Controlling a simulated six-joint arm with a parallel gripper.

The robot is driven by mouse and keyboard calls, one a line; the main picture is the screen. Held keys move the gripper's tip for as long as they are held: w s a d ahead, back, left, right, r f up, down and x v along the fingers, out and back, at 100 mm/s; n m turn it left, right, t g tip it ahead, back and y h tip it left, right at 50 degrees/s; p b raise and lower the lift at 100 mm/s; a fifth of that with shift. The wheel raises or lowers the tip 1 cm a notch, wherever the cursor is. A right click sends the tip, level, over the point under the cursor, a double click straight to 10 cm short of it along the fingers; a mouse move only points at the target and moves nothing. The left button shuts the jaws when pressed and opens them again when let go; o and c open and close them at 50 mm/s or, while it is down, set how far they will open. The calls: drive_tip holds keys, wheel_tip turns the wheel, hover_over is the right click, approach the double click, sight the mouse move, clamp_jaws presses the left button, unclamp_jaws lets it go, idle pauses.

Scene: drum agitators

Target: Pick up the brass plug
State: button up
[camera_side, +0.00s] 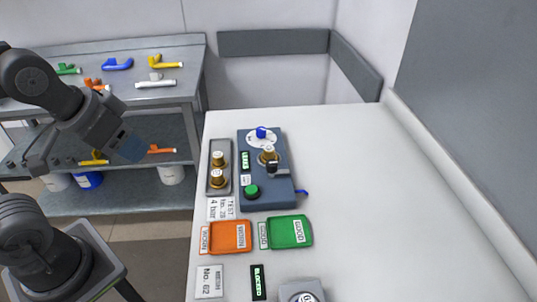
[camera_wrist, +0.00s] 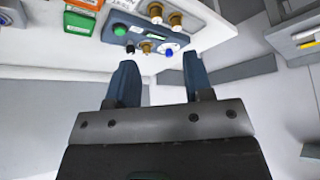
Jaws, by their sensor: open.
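Two brass plugs, the far one (camera_side: 218,159) and the near one (camera_side: 217,178), stand upright in a narrow grey tray (camera_side: 228,186) on the white table. Another brass piece (camera_side: 268,154) sits on the blue test box (camera_side: 276,194), beside a black part. The two tray plugs also show at the top of the wrist view, one (camera_wrist: 155,9) left of the other (camera_wrist: 175,18). My gripper (camera_side: 128,148) is left of the table, well apart from the tray. In the wrist view my gripper (camera_wrist: 160,72) is open with nothing between its fingers.
The box carries a green button (camera_side: 252,191) and a blue knob (camera_side: 262,132). An orange bin (camera_side: 230,237) and a green bin (camera_side: 290,232) lie nearer. A shelf (camera_side: 190,48) with coloured valves stands behind my arm. The table's right side is clear.

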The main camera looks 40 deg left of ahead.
drive_tip(key=shift+o, duration=1.1)
drive_tip(key=w+d+r+m+g, duration=0.1)
drive_tip(key=w+r+m, duration=0.1)
drive_tip(key=w+m, duration=0.35)
drive_tip(key=w+d+r+m+g, duration=0.2)
drive_tip(key=w+r+m, duration=0.1)
drive_tip(key=w, duration=0.6)
drive_tip(key=m+g, duration=0.3)
drive_tip(key=m, duration=0.7)
hover_over(269, 148)
wheel_tip(269, 148, down, 8)
drive_tip(key=shift+n, duration=0.25)
wheel_tip(269, 148, down, 13)
clamp_jaws()
